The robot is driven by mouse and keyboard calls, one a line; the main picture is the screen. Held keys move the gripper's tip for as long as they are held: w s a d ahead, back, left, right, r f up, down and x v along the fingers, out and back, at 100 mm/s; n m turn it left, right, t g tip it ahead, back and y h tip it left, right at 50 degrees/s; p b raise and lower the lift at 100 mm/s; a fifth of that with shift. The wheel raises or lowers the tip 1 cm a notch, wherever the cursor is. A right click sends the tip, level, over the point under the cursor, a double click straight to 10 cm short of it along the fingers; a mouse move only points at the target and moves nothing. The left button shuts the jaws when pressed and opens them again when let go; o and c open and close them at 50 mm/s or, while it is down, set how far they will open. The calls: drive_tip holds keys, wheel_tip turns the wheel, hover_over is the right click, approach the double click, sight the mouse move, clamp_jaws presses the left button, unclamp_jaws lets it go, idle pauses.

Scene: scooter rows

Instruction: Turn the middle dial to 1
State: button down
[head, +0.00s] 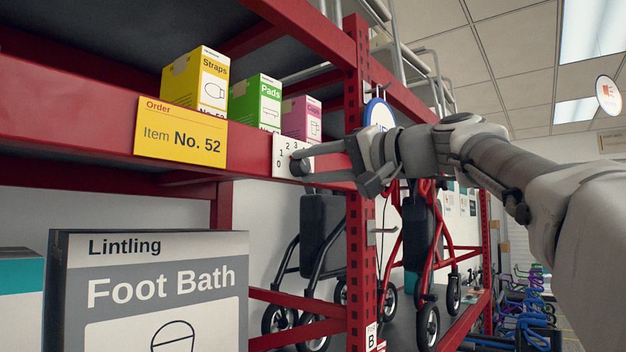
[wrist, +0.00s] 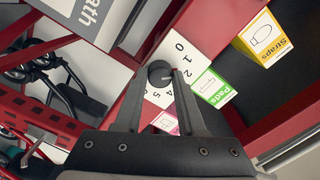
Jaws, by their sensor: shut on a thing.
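The plate also shows in the head view (head: 281,146), fixed to the front of the red shelf beam below the small boxes. My gripper (head: 296,163) reaches it from the right. In the wrist view, my gripper's (wrist: 158,77) two fingers lie on either side of the knob and are shut on it. A pale mark shows on the knob, but I cannot tell which digit it points to. I see only this one dial.
Straps (head: 197,82), Pads (head: 256,103) and pink Caps (head: 301,119) boxes stand on the shelf above. A yellow order card (head: 182,133) is left of the plate. A Foot Bath box (head: 150,285) stands in front at lower left. Walkers (head: 322,232) stand behind the red post (head: 361,240).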

drive_tip(key=shift+n+b, duration=0.75)
drive_tip(key=shift+n, duration=0.75)
drive_tip(key=c, duration=0.5)
unclamp_jaws()
drive_tip(key=b+v, duration=0.1)
drive_tip(key=v, duration=1.6)
drive_tip(key=shift+d, duration=0.2)
drive_tip(key=shift+s, duration=0.1)
